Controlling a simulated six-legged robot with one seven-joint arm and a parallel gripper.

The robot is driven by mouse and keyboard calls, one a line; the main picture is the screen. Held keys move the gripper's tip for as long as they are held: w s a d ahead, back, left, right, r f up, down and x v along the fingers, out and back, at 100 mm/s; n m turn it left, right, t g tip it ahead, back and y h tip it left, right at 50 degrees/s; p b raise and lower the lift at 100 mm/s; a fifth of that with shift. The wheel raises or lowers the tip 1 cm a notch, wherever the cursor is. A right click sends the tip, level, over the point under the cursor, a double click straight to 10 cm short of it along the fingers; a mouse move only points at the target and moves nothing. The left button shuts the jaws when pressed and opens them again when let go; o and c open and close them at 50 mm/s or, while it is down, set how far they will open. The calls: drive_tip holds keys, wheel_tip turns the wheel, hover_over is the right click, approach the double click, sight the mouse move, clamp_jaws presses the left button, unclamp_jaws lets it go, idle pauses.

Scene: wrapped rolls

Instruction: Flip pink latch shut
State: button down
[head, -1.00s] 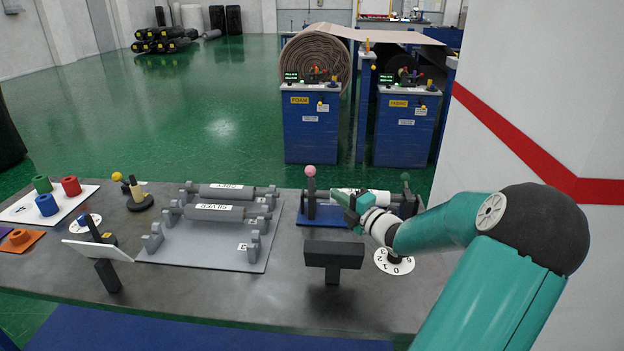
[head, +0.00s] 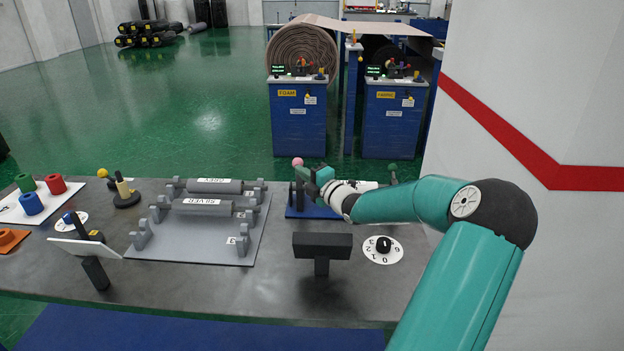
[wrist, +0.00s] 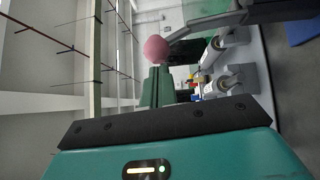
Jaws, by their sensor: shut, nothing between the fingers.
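The pink latch knob (head: 297,162) tops a dark upright lever at the left end of a blue-based stand (head: 296,212). In the wrist view the pink knob (wrist: 156,50) sits just beyond my fingertips, with a dark bar running off to its right. My gripper (head: 308,174) is shut and empty, close beside the knob on its right. The wrist view also shows my shut teal fingers (wrist: 156,82); whether they touch the knob I cannot tell. A green knob (head: 392,168) is at the stand's right end.
A grey rack with rolls labelled GREY (head: 215,186) and SILVER (head: 202,206) lies left of the stand. A numbered dial (head: 383,249) and a black T-shaped post (head: 322,246) are in front. A white wall (head: 530,90) rises at right.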

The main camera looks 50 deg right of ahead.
drive_tip(key=shift+w+d+r, duration=0.15)
drive_tip(key=shift+w, duration=0.05)
idle(0.4)
drive_tip(key=shift+w+d+r+m+g, duration=0.5)
drive_tip(key=shift+w+d+m+g, duration=0.05)
drive_tip(key=shift+d+m+g, duration=0.05)
drive_tip(key=shift+w+d+r+m+g+y, duration=0.15)
drive_tip(key=shift+w+d+r+m+g, duration=0.1)
drive_tip(key=shift+w+d+m+g, duration=0.25)
drive_tip(key=shift+w+d+r+m+g+y, duration=0.15)
drive_tip(key=shift+w+d+r+m+g, duration=0.15)
drive_tip(key=shift+w+d+g, duration=0.25)
drive_tip(key=w+d+f+m+g, duration=0.1)
drive_tip(key=w+d+f, duration=0.2)
drive_tip(key=d, duration=0.3)
drive_tip(key=w+d+f+y, duration=0.1)
drive_tip(key=w+d+f, duration=0.3)
drive_tip(key=w+d, duration=0.2)
drive_tip(key=shift+f+m+g, duration=0.2)
drive_tip(key=shift+m+g, duration=0.15)
drive_tip(key=shift+m, duration=0.05)
